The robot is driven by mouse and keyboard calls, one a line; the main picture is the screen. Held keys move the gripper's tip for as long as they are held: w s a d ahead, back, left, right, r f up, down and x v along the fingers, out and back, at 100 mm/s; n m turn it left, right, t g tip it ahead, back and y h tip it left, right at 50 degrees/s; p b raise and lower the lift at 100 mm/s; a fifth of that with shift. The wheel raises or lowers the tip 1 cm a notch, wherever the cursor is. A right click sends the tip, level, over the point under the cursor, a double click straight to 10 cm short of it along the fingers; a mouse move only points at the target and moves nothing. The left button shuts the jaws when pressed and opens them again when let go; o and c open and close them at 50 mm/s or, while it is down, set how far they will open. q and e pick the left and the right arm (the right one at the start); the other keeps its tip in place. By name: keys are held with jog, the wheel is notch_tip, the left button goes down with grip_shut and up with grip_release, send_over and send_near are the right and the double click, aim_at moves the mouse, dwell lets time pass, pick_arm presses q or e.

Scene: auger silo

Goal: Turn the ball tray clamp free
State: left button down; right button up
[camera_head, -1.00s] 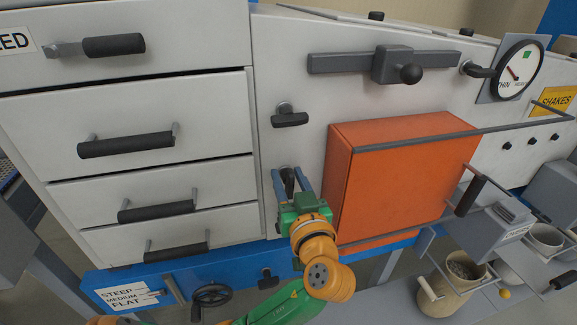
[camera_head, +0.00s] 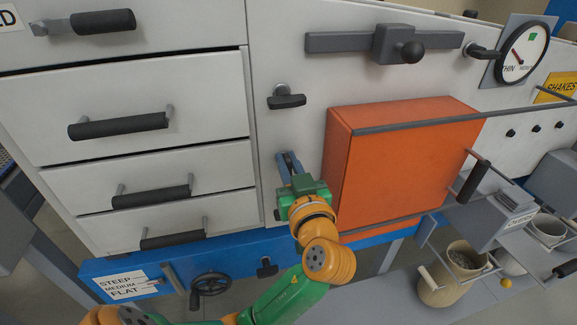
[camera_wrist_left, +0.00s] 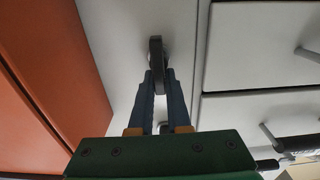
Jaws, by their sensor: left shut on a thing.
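My left gripper (camera_head: 289,163) is at the white cabinet front, left of the orange box. It is shut on a dark clamp handle (camera_wrist_left: 156,52), which shows between the blue fingertips in the wrist view. In the head view the gripper mostly hides this handle. The handle stands lengthwise along the fingers' direction in the wrist view. A similar dark T-handle (camera_head: 286,100) sits level above it, apart from the gripper. No label shows which clamp belongs to the ball tray. My right gripper is not in view.
The orange box (camera_head: 410,165) juts out close to the right of my left gripper. Drawers with dark bar handles (camera_head: 118,126) fill the left. A blue rail (camera_head: 230,252) with a handwheel (camera_head: 210,285) runs below. A wooden mug (camera_head: 450,275) stands at lower right.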

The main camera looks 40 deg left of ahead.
aim_at(289, 166)
pick_arm(q)
jog(key=c, duration=0.9)
grip_release()
jog(key=b+v, duration=0.1)
jog(key=v, duration=0.5)
jog(key=shift+s+d, duration=0.15)
jog(key=shift+d, duration=0.05)
jog(key=shift+s+d, duration=0.15)
jog(key=shift+s, duration=0.05)
